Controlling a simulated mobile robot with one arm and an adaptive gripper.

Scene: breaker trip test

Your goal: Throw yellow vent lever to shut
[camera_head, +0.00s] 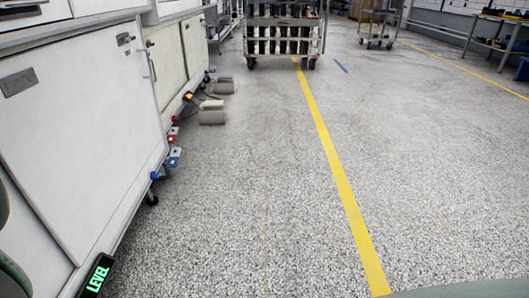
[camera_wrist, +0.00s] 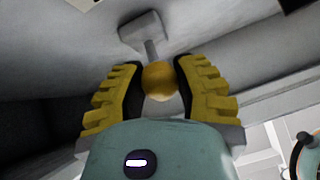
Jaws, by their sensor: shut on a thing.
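The yellow vent lever shows in the wrist view as a round yellow knob (camera_wrist: 158,78) on a short grey stem (camera_wrist: 151,49). The stem comes out of a pale block-shaped mount (camera_wrist: 140,31). My gripper (camera_wrist: 159,72), with yellow ribbed fingers and dark pads, is shut on the knob, one finger on each side. The pads hide the sides of the knob. I cannot tell from this view which end of its travel the lever is at. Neither the lever nor my gripper shows in the head view.
White cabinets (camera_head: 75,115) line the left side in the head view, with a small green-lit LEVEL display (camera_head: 98,276) low down. Coloured plugs (camera_head: 173,157) stick out at their feet. A wheeled rack (camera_head: 284,35) stands far ahead. The speckled floor (camera_head: 250,190) is clear around the yellow line (camera_head: 343,190).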

